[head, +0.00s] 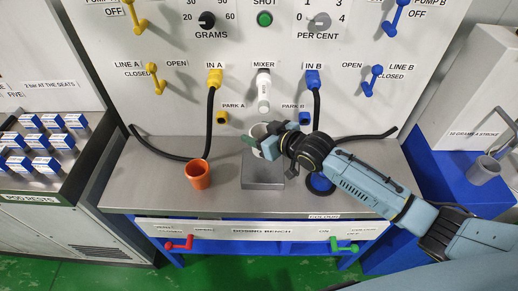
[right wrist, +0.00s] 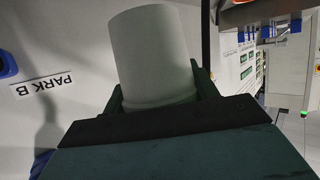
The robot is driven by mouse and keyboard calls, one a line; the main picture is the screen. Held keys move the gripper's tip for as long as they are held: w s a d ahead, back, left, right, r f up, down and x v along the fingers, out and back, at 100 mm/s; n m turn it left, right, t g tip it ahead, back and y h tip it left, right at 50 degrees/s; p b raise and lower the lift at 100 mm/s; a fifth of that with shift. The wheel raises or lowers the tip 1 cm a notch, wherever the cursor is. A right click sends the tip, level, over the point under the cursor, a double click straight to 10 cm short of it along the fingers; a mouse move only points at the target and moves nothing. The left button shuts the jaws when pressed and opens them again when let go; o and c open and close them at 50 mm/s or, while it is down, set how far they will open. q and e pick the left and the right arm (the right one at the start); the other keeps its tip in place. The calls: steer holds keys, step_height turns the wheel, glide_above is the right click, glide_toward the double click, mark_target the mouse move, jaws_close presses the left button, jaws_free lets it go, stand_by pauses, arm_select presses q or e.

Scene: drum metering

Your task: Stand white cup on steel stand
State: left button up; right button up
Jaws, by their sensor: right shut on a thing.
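The white cup (head: 257,131) is in my right gripper (head: 264,143), over the steel stand (head: 263,183), a low grey block on the bench. The gripper reaches in from the right and partly hides the cup. I cannot tell whether the cup's base touches the stand. In the right wrist view the cup (right wrist: 153,50) fills the space between the dark green fingers (right wrist: 155,92), which are shut on it. My left gripper is not in view.
An orange cup (head: 197,174) stands on the bench left of the stand. A blue round thing (head: 320,184) is close to its right, partly under my arm. Black hoses (head: 210,125) hang from the panel behind. A grey cup (head: 484,170) is at far right.

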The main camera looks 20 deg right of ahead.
step_height(320, 180, down, 3)
steer(key=shift+s+f, duration=0.1)
step_height(320, 180, down, 3)
steer(key=shift+f+b, duration=0.2)
steer(key=shift+b, duration=0.2)
steer(key=shift+w+f, duration=0.2)
steer(key=shift+w, duration=0.05)
steer(key=o, duration=1)
steer(key=shift+f, duration=0.15)
steer(key=shift+r, duration=0.25)
steer(key=p+v, duration=0.2)
steer(key=v, duration=1)
